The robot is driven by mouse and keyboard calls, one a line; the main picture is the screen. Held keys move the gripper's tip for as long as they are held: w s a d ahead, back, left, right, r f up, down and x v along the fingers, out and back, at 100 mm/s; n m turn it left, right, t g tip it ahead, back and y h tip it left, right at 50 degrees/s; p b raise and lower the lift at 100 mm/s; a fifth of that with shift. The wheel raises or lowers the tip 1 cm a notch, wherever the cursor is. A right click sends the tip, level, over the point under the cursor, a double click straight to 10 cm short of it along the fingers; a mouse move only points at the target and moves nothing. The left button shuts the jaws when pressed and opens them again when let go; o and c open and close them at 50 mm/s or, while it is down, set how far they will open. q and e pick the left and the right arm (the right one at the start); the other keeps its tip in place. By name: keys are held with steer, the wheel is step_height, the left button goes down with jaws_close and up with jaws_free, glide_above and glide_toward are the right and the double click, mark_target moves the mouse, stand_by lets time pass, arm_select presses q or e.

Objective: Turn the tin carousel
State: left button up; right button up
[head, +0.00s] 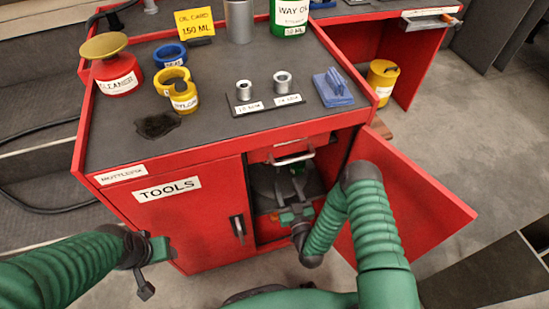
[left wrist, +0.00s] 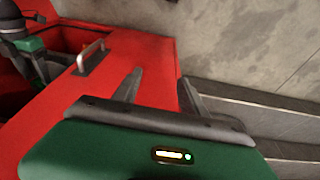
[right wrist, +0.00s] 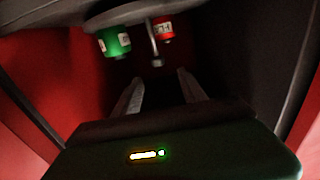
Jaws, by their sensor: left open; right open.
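The tin carousel (head: 264,183) is a dark grey disc inside the open red cabinet, partly hidden by my right arm. In the right wrist view its disc (right wrist: 140,12) crosses the top. A green tin (right wrist: 113,41), a red tin (right wrist: 162,28) and a grey peg (right wrist: 155,52) show beside it. My right gripper (right wrist: 160,90) is open and empty inside the cabinet, its fingers pointing towards the peg and apart from it. In the head view the right gripper (head: 290,214) is in the doorway. My left gripper (left wrist: 158,88) is open and empty outside, near the cabinet's front left.
The right cabinet door (head: 415,205) stands open beside my right arm. The left door (head: 190,225) with its handle (head: 237,228) is shut. A drawer handle (head: 293,159) is above the opening. Tins and sockets stand on the cabinet top (head: 215,95).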

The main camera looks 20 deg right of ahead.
mark_target(278, 159)
steer(key=w+b, duration=0.1)
steer(key=w, duration=0.3)
steer(key=w+b, duration=0.2)
steer(key=w, duration=0.2)
steer(key=w+b, duration=0.1)
steer(key=w, duration=0.3)
steer(key=shift+d+f, duration=0.25)
steer(key=shift+d, duration=0.1)
steer(key=shift+w+a+r, duration=0.1)
steer(key=shift+w, duration=0.25)
steer(key=shift+c, duration=0.9)
jaws_close()
